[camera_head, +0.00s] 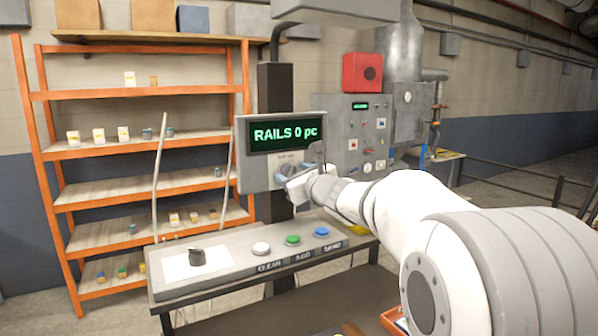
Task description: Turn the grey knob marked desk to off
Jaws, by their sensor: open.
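The display unit (244,178) on a dark post reads "RAILS 0 pc" in green. On its lower face is a grey knob (287,169) under a small label too small to read. My gripper (291,178) is at this lower face, right at the knob, and partly hides it. Its jaws are open. I cannot tell whether the fingers are around the knob or touching it, nor which way the knob points. My white arm reaches in from the right.
Below is a sloped desk (222,281) with a black object (197,257) on a white sheet. White (261,248), green (293,240) and blue (322,232) buttons sit along it. An orange shelf rack (140,92) stands left. A grey control cabinet (358,132) stands behind.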

